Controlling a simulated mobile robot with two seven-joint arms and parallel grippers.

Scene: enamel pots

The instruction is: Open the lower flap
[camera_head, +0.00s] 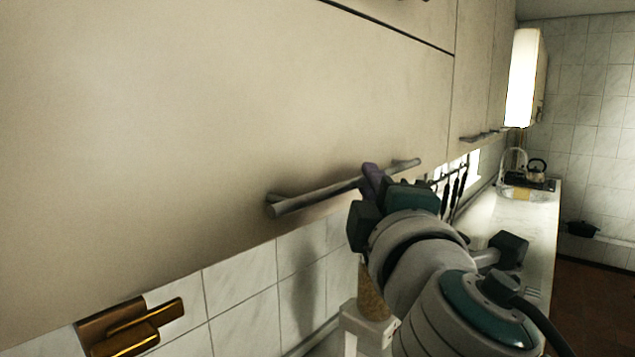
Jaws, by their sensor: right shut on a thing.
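The lower flap (200,120) is a broad cream cabinet front on the left in the head view. It looks flush, with its lower edge over the tiled wall. Its grey bar handle (310,198) runs along the lower part of the flap. My right gripper (372,180) has its purple fingers shut on the handle, right of the handle's middle. My right arm comes in from the bottom right and hides part of the flap's lower edge. My left gripper is not in view.
Another cabinet with its own handle (479,136) adjoins on the right. Dark utensils (455,190) hang below. A kettle (537,168) stands at the far end of the white counter (530,235). A brass-coloured fixture (130,327) is at bottom left.

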